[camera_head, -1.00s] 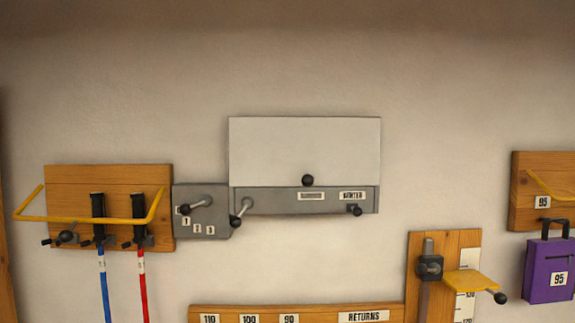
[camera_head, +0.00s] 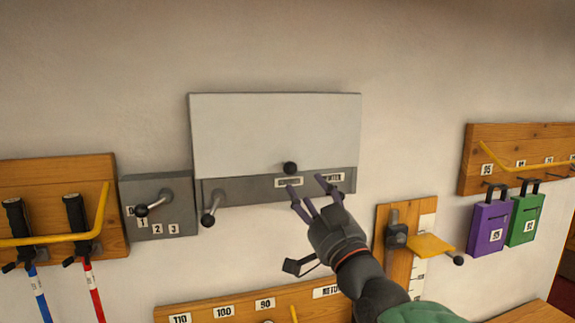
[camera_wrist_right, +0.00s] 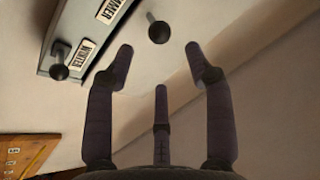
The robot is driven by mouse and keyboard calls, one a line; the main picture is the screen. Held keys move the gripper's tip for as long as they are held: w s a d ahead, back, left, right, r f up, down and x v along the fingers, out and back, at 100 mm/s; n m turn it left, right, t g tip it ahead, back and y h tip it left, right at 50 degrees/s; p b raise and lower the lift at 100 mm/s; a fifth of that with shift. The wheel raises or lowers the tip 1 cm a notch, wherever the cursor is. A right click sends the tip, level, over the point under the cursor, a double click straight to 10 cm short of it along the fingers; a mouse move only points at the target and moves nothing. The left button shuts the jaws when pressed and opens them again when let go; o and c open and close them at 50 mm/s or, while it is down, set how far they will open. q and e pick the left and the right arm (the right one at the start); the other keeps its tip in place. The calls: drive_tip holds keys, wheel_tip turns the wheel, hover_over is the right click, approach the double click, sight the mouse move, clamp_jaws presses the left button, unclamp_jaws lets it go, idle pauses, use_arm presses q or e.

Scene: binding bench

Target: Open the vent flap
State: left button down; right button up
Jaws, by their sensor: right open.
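The vent flap (camera_head: 275,130) is a pale grey panel on the wall, hanging flat over a darker grey frame (camera_head: 245,190). A black round knob (camera_head: 290,168) sits at its lower edge. My right gripper (camera_head: 306,186) is open and empty, just below and right of the knob, with its fingers pointing up toward it. In the right wrist view the knob (camera_wrist_right: 158,30) stands beyond the open fingertips (camera_wrist_right: 159,52), between them and apart from them. My left gripper is not in view.
A wooden gauge with a yellow arm (camera_head: 430,246) stands to the right. A second black knob (camera_wrist_right: 60,55) is beside the frame's labels. Wall above is clear.

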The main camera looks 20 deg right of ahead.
sight(293, 173)
drive_tip(key=p+x, duration=0.2)
drive_tip(key=x, duration=0.7)
drive_tip(key=shift+w+a+f, duration=0.1)
drive_tip(key=shift+w, duration=0.05)
clamp_jaws()
